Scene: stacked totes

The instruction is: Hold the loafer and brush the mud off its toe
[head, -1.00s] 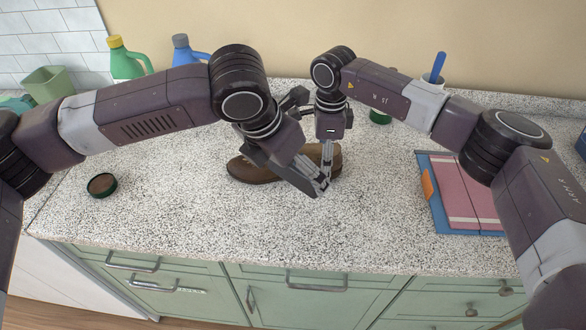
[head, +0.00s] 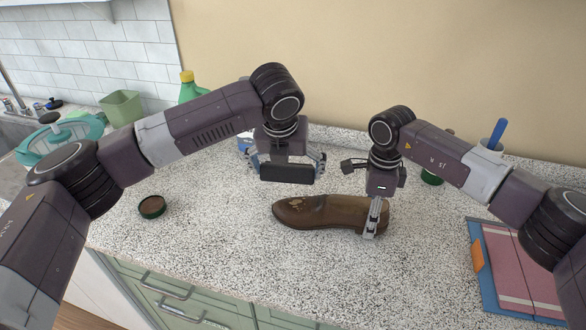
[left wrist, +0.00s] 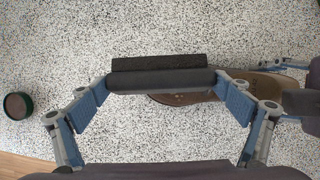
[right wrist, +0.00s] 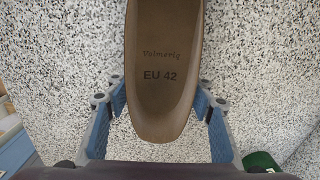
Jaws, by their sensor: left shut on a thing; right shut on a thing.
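The brown loafer (head: 338,212) lies on the speckled counter, toe to the left.
A round green-rimmed tin (head: 152,206) with brown contents sits to the left. A green bottle (head: 190,90) and green bin (head: 122,107) stand at the back left. The counter in front of the loafer is clear.

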